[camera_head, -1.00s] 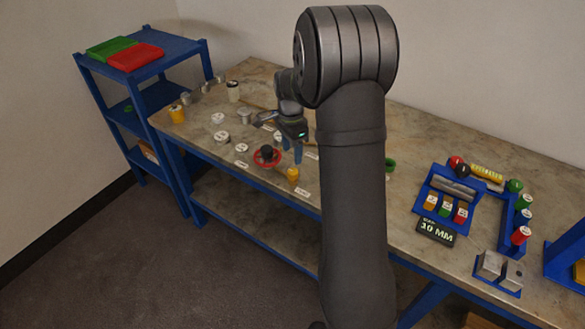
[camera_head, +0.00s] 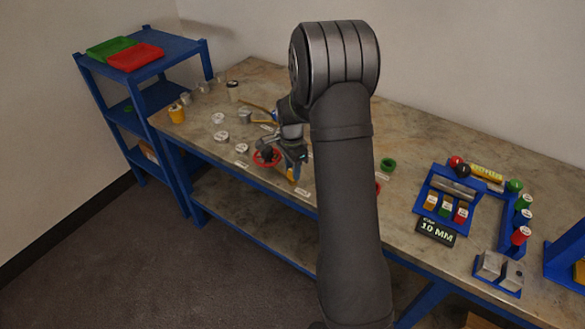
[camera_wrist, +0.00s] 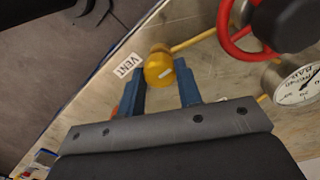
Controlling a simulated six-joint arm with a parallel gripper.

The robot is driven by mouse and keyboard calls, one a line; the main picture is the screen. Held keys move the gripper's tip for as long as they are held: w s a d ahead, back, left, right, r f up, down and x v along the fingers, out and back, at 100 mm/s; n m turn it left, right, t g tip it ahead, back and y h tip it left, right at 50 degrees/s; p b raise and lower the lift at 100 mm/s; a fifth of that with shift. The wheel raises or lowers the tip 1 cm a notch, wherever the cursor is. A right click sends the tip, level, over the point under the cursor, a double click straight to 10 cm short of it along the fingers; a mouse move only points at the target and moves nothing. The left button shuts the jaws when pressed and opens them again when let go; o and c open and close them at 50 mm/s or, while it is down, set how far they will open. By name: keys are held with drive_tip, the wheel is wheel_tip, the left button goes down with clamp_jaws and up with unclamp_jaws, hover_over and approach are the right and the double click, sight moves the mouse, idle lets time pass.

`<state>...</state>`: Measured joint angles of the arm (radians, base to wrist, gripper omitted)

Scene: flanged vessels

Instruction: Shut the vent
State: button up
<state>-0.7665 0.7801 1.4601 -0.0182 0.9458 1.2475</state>
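In the wrist view a yellow knob (camera_wrist: 158,70) sits on a yellow pipe beside a white label reading VENT (camera_wrist: 127,66). My gripper (camera_wrist: 160,72) points at it with its two blue fingers apart, one on each side of the knob. I cannot tell whether either finger touches it. In the head view my gripper (camera_head: 293,168) is low over the front edge of the bench and hides most of the yellow knob (camera_head: 290,175). The label (camera_head: 302,191) lies just in front of it.
A red handwheel (camera_head: 266,157) stands close left of my gripper; in the wrist view a gauge (camera_wrist: 299,86) is beside it. Several metal caps and labels lie further left.

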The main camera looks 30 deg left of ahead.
drive_tip(key=shift+c, duration=0.6)
drive_tip(key=shift+n, duration=0.3)
drive_tip(key=n, duration=0.3)
drive_tip(key=shift+n, duration=0.4)
drive_tip(key=n, duration=0.4)
drive_tip(key=shift+n, duration=0.3)
drive_tip(key=n, duration=0.4)
drive_tip(key=shift+t, duration=0.3)
drive_tip(key=shift+s+n, duration=0.1)
drive_tip(key=shift+n, duration=2.3)
drive_tip(key=o, duration=1)
